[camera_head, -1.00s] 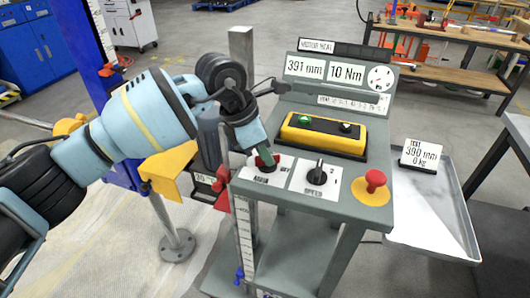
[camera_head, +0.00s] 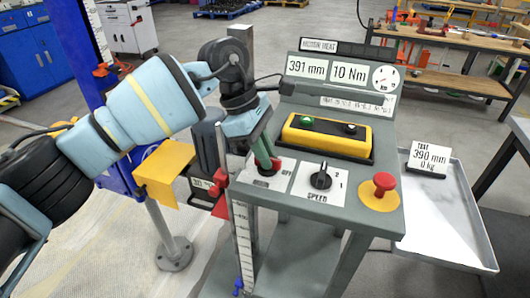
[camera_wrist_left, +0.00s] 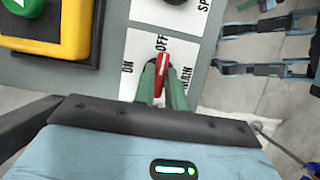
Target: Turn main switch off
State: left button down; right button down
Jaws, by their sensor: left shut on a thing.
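The main switch is a red handle (camera_wrist_left: 163,72) on a white plate (camera_wrist_left: 135,84) lettered ON, OFF and MAIN. In the left wrist view the handle lies slightly tilted, with its far end near the OFF lettering. My left gripper (camera_wrist_left: 161,84) has green fingers on both sides of the handle and is shut on it. In the head view the gripper (camera_head: 267,162) reaches down onto the panel's left part, and only a little of the red handle (camera_head: 276,164) shows beside the fingers. My right gripper is not clearly seen in the head view.
Beside the switch are a black SPEED knob (camera_head: 321,178) and a red emergency button (camera_head: 382,183) on a yellow disc. Behind stands a yellow box (camera_head: 330,136) with a green button. A display (camera_head: 332,70) reads 391 mm and 10 Nm. A metal tray (camera_head: 450,232) is at right.

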dwell(0.3)
pick_arm(q)
jog(key=c, duration=1.4)
grip_release()
jog(key=shift+c, duration=0.2)
jog(key=s+v, duration=0.1)
jog(key=v, duration=0.6)
jog(key=shift+w+r+b, duration=0.3)
jog(key=shift+w+r, duration=0.1)
jog(key=shift+w, duration=0.15)
jog(key=shift+a, duration=0.1)
